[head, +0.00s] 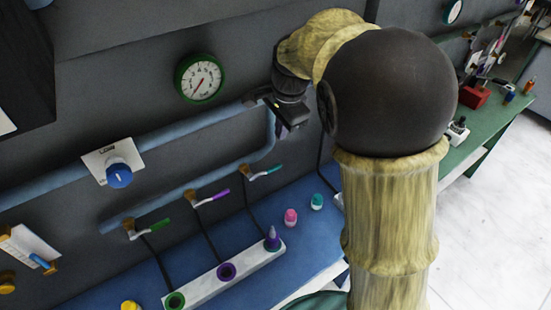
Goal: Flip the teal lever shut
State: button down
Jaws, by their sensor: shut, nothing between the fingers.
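The teal lever (271,170) is the rightmost of three small valve levers on the lower blue pipe. Its handle points right and slightly up, roughly along the pipe; a dark hose hangs below its valve. My gripper (285,132) is dark, points down and is shut and empty. In the picture it is above and a little right of the teal lever, apart from it, near the bend of the blue pipe. My arm hides part of the wall and bench to the right.
A purple lever (217,196) and a green lever (156,227) sit left along the pipe. A round gauge (199,78) and a blue knob (119,174) are on the wall. Below, a white strip (240,272) holds bottle sockets; pink (291,217) and teal (317,201) bottles stand on the blue bench.

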aim_at(273, 167)
jog(key=f+p, duration=0.1)
jog(key=f, duration=0.3)
jog(key=w+a+f+p, duration=0.1)
jog(key=f, duration=0.4)
jog(key=w+f+p, duration=0.1)
jog(key=f+p, duration=0.1)
jog(key=f, duration=0.2)
jog(key=shift+w+a+f, duration=0.15)
jog(key=shift+a+f, duration=0.05)
jog(key=shift+f, duration=0.2)
jog(key=shift+a+f, duration=0.1)
jog(key=shift+a, duration=0.05)
